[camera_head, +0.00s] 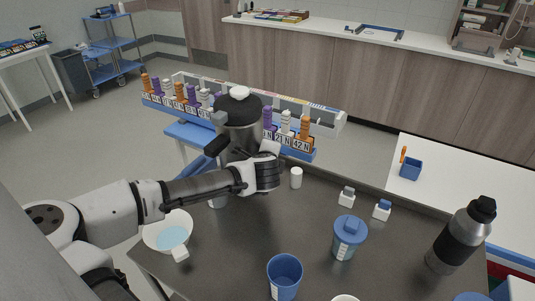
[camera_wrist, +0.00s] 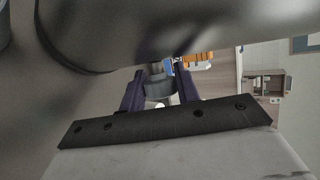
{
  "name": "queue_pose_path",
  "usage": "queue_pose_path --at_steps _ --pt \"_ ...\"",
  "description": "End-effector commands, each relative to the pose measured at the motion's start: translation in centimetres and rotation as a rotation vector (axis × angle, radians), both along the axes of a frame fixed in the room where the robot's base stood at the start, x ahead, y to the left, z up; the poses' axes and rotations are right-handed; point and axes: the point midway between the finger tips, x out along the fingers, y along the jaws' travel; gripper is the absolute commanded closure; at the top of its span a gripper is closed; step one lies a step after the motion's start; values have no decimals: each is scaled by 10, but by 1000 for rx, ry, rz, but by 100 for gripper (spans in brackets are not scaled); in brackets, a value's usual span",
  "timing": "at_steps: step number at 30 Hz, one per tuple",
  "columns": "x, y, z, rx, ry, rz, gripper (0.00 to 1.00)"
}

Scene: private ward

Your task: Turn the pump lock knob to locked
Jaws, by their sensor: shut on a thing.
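The dark grey pump pot (camera_head: 238,128) with a pale round top stands at the far left edge of the dark table. Its body also seems to fill the top of the wrist view (camera_wrist: 150,30). My gripper (camera_wrist: 161,78) has its two dark purple fingers on either side of a short grey round piece, apparently the pump lock knob (camera_wrist: 158,89), and is shut on it. In the head view my wrist is against the right side of the pot, and the fingertips and knob are hidden. The knob's setting cannot be read.
A white bowl (camera_head: 168,232) lies close to my arm. Bare tabletop lies in the middle. A rack (camera_head: 325,117) stands behind.

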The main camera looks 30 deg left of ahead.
Motion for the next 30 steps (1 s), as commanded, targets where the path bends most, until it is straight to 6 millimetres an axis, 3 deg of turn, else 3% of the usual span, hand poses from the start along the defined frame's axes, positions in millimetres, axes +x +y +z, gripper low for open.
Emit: queue_pose_path --at_steps 21,22,26,30 --pt "0 0 0 -3 77 1 91" --pt "0 0 0 -3 77 1 66" --pt "0 0 0 -4 77 1 49" --pt "0 0 0 -5 77 0 47"
